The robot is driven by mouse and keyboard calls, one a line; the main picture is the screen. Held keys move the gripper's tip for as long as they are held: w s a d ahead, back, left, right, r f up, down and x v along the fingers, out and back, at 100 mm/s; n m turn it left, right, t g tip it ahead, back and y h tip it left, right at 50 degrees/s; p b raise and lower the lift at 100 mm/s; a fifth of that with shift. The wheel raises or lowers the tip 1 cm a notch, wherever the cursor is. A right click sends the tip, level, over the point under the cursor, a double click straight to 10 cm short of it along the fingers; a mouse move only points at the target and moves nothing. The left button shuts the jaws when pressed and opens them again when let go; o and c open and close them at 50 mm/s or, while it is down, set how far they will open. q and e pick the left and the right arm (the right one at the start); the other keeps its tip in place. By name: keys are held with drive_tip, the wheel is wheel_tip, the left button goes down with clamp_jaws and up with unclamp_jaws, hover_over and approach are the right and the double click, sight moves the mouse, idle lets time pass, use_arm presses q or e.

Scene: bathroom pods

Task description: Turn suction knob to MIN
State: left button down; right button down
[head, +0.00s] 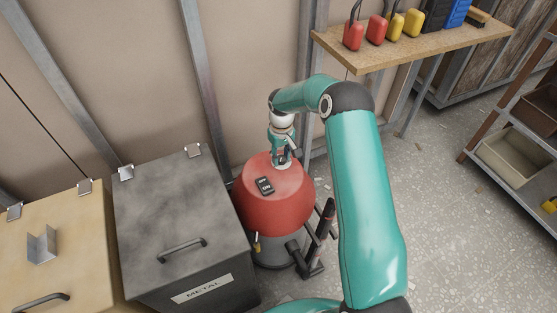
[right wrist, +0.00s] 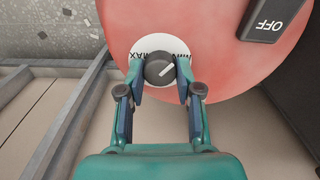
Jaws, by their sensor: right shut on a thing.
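The red-topped vacuum (head: 290,205) stands beside a grey metal bin, and its red lid (right wrist: 215,75) fills the upper right wrist view. The dark round suction knob (right wrist: 158,70) sits on a white dial plate (right wrist: 157,42) marked MIN on the right and MAX on the left. My right gripper (right wrist: 160,79) is shut on the knob, one finger on each side. In the head view my right gripper (head: 282,161) reaches down to the lid and hides the knob. My left gripper is not in view.
A black ON/OFF switch (head: 264,186) is on the lid close to the gripper. The bin labelled METAL (head: 180,215) and a yellowish bin (head: 75,250) stand left. A wooden shelf (head: 400,48) holds red and yellow items.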

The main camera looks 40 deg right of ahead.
sight(281, 157)
drive_tip(key=shift+w+m+b, duration=0.15)
drive_tip(key=shift+m+b, duration=0.6)
drive_tip(key=shift+m, duration=1.25)
drive_tip(key=shift+a, duration=0.1)
drive_tip(key=c, duration=0.8)
unclamp_jaws()
drive_tip(key=shift+o, duration=0.2)
wheel_tip(281, 157, up, 12)
